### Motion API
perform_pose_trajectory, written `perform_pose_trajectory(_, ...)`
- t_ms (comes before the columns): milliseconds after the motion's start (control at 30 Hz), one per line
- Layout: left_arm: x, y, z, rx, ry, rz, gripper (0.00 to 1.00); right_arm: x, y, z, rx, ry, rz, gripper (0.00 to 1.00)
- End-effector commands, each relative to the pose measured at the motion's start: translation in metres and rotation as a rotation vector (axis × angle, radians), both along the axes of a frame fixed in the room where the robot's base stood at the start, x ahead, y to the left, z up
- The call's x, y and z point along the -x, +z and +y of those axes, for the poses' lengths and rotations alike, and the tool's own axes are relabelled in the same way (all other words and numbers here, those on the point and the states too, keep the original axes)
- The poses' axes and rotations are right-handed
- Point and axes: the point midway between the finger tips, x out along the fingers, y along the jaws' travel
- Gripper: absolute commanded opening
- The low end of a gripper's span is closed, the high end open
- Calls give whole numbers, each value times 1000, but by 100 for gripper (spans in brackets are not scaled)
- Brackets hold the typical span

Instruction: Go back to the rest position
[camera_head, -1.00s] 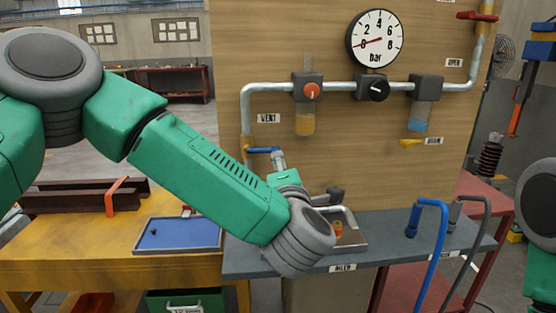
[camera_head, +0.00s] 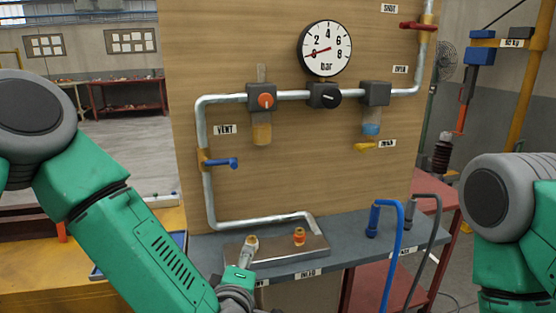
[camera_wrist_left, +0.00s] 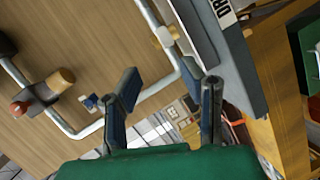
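My left gripper (camera_head: 244,262) is low at the front of the wooden panel, over the grey shelf beside the metal manifold block. In the left wrist view its two fingers (camera_wrist_left: 168,92) are spread, with nothing between them. My right arm (camera_head: 500,205) shows at the right edge of the head view; its gripper is out of frame. The panel carries a blue-handled valve (camera_head: 220,163) below the VENT label, its handle sideways, apart from my left gripper. The round gauge (camera_head: 325,48) has its red needle near 0.
The metal block (camera_head: 318,247) with orange fittings sits on the grey shelf (camera_head: 350,238). A blue hose (camera_head: 394,250) and a grey hose (camera_head: 437,230) hang at the shelf's right. A yellow table (camera_head: 30,262) with a blue tray stands at left, partly behind my left arm.

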Motion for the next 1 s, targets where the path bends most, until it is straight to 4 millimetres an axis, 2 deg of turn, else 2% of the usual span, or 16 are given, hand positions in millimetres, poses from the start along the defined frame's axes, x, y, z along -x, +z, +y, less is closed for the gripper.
perform_pose_trajectory(33,17,-37,7,-103,-82,86,36,0,0,0,0,0,0,36)
perform_pose_trajectory(100,42,-83,19,-240,-201,200,36,0,0,0,0,0,0,36)
perform_pose_trajectory(167,68,-119,33,-349,-304,301,36,0,0,0,0,0,0,36)
perform_pose_trajectory(200,87,-141,43,-418,-373,366,36,0,0,0,0,0,0,36)
perform_pose_trajectory(267,118,-170,61,-515,-477,468,36,0,0,0,0,0,0,36)
perform_pose_trajectory(300,139,-188,75,-576,-547,536,36,0,0,0,0,0,1,36)
perform_pose_trajectory(400,195,-221,111,-704,-719,701,36,0,0,0,0,0,1,36)
perform_pose_trajectory(500,245,-240,147,-798,-872,845,36,0,0,0,0,0,1,36)
perform_pose_trajectory(600,284,-247,174,-855,-990,955,36,0,0,0,0,0,1,36)
perform_pose_trajectory(700,308,-248,191,-884,-1065,1022,36,0,0,0,0,0,1,36)
perform_pose_trajectory(800,319,-248,198,-894,-1100,1053,36,0,0,0,0,0,1,36)
perform_pose_trajectory(1000,320,-248,199,-896,-1104,1056,36,0,0,0,0,0,1,36)
